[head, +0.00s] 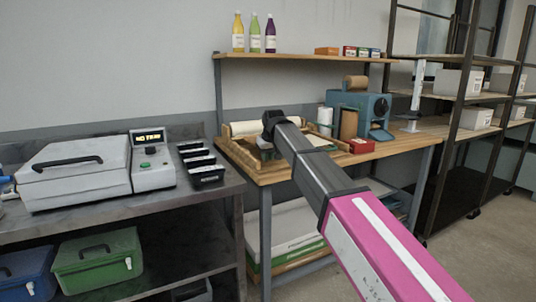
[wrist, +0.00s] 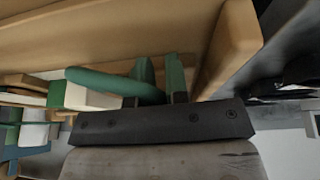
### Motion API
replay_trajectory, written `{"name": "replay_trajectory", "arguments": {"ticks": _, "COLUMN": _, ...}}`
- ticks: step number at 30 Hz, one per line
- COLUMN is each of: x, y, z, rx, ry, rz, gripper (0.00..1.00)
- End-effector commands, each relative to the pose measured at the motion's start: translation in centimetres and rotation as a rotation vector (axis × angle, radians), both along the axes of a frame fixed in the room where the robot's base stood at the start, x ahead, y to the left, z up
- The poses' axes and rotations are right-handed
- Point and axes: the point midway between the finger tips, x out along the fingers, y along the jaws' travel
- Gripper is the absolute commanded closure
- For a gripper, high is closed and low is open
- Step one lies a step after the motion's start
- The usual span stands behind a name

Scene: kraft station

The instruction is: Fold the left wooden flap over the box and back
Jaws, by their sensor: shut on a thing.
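A wooden box-like frame (head: 238,154) sits at the left end of the wooden workbench, with a cream roll behind it. In the wrist view, a wide wooden board (wrist: 100,40) crosses the top and a wooden side piece (wrist: 232,45) slants down at the right. I cannot tell which piece is the left flap. My gripper (wrist: 160,78) is at the frame, its narrow fingers shut around the end of a rounded green bar (wrist: 105,84) beside the board. In the head view, my wrist hides the grip and part of the frame.
A blue machine (head: 358,110), white roll and red box stand to the right on the bench. A shelf (head: 290,56) with bottles and small boxes is above. A grey counter (head: 70,210) with a sealer and black trays lies left.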

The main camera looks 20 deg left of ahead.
Motion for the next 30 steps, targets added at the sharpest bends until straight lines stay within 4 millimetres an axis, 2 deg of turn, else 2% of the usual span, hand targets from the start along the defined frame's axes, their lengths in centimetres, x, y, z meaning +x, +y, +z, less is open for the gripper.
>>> {"name": "replay_trajectory", "arguments": {"ticks": 16, "x": 0.42, "y": -0.37, "z": -0.36, "rx": -0.006, "ry": -0.005, "rz": -0.007, "gripper": 1.0}}
{"name": "replay_trajectory", "arguments": {"ticks": 17, "x": 0.42, "y": -0.37, "z": -0.36, "rx": -0.006, "ry": -0.005, "rz": -0.007, "gripper": 0.79}}
{"name": "replay_trajectory", "arguments": {"ticks": 18, "x": 0.42, "y": -0.37, "z": -0.36, "rx": -0.007, "ry": -0.006, "rz": -0.007, "gripper": 0.66}}
{"name": "replay_trajectory", "arguments": {"ticks": 19, "x": 0.4, "y": -0.35, "z": -0.34, "rx": -0.006, "ry": -0.005, "rz": -0.007, "gripper": 0.6}}
{"name": "replay_trajectory", "arguments": {"ticks": 30, "x": 0.06, "y": -0.29, "z": 0.12, "rx": -0.002, "ry": -0.003, "rz": -0.004, "gripper": 0.6}}
